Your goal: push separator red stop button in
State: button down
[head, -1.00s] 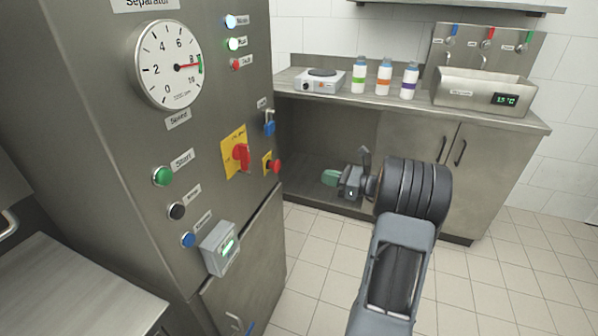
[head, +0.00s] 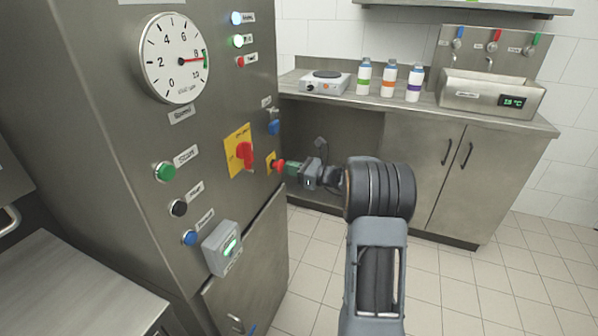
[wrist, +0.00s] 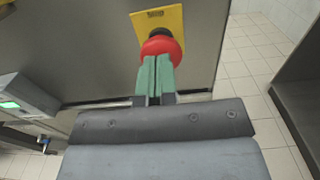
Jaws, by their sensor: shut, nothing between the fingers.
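The red stop button (head: 279,166) is a red mushroom head on a small yellow plate (head: 270,158), on the right part of the separator's steel front panel. In the wrist view my green fingertips (wrist: 155,62) overlap the lower part of the red head. They are at or very near its face; I cannot tell whether they touch.
A grey box with a green display (head: 222,248) juts out lower left. A counter with bottles (head: 388,82) stands behind. The floor is clear.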

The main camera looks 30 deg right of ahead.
jog(key=shift+w+a, duration=0.1)
jog(key=shift+w, duration=0.05)
jog(key=shift+w+a+r+p, duration=0.2)
jog(key=shift+w+a+p, duration=0.1)
jog(key=shift+w+a, duration=0.25)
jog(key=shift+r, duration=0.1)
jog(key=p+v, duration=0.1)
jog(key=v, duration=1.3)
jog(key=shift+s+d+f, duration=0.2)
jog(key=shift+f, duration=0.1)
